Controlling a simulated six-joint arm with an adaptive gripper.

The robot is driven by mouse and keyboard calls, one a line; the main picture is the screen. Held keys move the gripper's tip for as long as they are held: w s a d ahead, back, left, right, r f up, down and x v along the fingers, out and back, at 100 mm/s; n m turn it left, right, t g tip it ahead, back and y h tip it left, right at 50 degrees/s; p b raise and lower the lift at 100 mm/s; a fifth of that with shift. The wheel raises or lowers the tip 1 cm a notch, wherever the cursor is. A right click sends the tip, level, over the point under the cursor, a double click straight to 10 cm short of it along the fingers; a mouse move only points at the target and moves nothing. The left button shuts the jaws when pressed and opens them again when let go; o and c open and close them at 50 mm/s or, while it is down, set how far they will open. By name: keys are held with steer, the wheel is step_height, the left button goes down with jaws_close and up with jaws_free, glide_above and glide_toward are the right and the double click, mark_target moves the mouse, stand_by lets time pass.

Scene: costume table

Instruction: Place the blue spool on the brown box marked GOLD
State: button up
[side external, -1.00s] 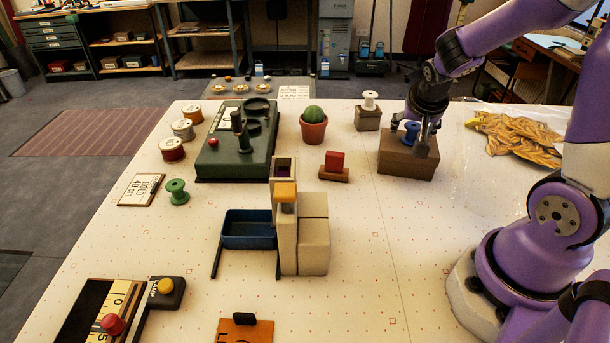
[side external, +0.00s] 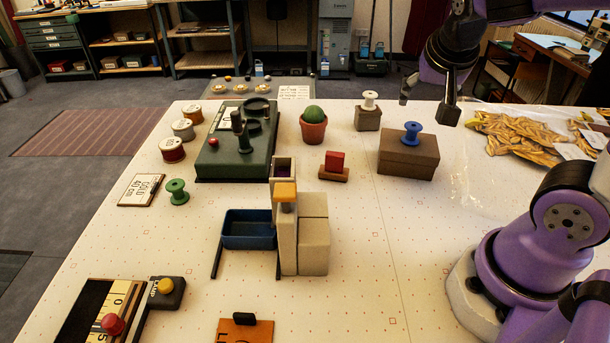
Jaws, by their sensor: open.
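The blue spool (side external: 412,133) stands upright on top of a brown box (side external: 408,158) at the right of the table. No GOLD marking is readable on the box's faces that show. My gripper (side external: 426,106) is open and empty, above the box and apart from the spool.
A white spool on a small block (side external: 368,112) and a potted cactus (side external: 313,125) stand left of the box. A red block on a brown base (side external: 334,166) is nearer. A card reading GOLD (side external: 141,190) lies at left by a green spool (side external: 177,192). Golden braid (side external: 515,138) lies at right.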

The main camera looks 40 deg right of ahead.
steer(key=s+a+n+t+y, duration=0.1)
steer(key=a+n+y, duration=0.1)
steer(key=a+n, duration=0.3)
steer(key=s+a+n+y, duration=0.2)
steer(key=a+n+y, duration=0.1)
steer(key=a+n, duration=0.2)
steer(key=shift+s+a+n+t, duration=0.3)
steer(key=shift+a+t, duration=0.1)
steer(key=shift+a, duration=0.6)
